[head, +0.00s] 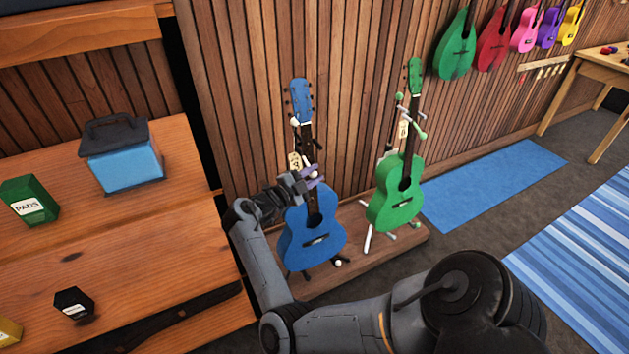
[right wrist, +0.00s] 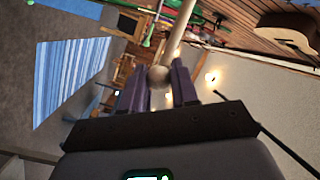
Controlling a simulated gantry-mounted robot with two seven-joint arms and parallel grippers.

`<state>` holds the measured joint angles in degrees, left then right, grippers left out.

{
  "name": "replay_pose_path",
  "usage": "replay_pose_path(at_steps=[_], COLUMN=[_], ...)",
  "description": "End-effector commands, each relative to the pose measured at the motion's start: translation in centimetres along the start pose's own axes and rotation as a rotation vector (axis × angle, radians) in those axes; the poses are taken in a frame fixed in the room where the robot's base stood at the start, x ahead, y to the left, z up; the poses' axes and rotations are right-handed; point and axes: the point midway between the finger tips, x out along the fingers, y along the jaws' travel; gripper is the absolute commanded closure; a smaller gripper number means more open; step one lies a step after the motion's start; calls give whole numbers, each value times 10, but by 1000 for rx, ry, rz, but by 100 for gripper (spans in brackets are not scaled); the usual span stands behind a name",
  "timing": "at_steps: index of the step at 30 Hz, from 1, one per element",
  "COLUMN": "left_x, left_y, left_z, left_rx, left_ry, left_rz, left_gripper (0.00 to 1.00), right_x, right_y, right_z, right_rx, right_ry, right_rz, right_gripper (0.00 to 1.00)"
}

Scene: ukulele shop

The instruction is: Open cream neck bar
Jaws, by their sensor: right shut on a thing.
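The cream neck bar (right wrist: 178,30), a pale rod with a round ball end (right wrist: 160,77), runs up and away in the right wrist view. My right gripper (right wrist: 157,85) has its two purple fingers shut around the ball end. In the head view my right gripper (head: 314,177) is in front of the blue ukulele (head: 308,243), by the upper body and neck, and a small cream ball shows at its fingers. The blue ukulele stands upright on a stand, with another cream knob (head: 295,122) near its head. Most of the bar is hidden there. My left gripper is out of view.
A green ukulele (head: 397,195) stands on its stand to the right, on the same wooden plinth (head: 420,236). A wooden bench (head: 130,240) with a blue box (head: 122,163) is at left. Several ukuleles hang on the slatted wall.

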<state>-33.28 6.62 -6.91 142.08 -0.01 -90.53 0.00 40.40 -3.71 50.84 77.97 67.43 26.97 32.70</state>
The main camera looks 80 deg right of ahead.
Motion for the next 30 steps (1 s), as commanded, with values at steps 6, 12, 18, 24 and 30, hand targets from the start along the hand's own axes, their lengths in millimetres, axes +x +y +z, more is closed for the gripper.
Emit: replay_pose_path(at_steps=[6, 12, 18, 24, 30], left_x=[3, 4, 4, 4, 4], left_y=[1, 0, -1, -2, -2], left_z=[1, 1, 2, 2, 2], left_rx=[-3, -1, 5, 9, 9], left_ry=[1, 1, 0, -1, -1], left_rz=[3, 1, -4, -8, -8], left_gripper=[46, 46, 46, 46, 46], right_x=[-6, -6, -6, -6, -6], right_y=[-1, 0, 0, 0, 0], right_z=[8, 8, 8, 8, 8], right_rx=[-4, -5, -5, -5, -5], right_ry=[-22, -21, -21, -21, -21], right_rz=[-4, -4, -3, -3, -4], right_gripper=[100, 100, 100, 100, 66])
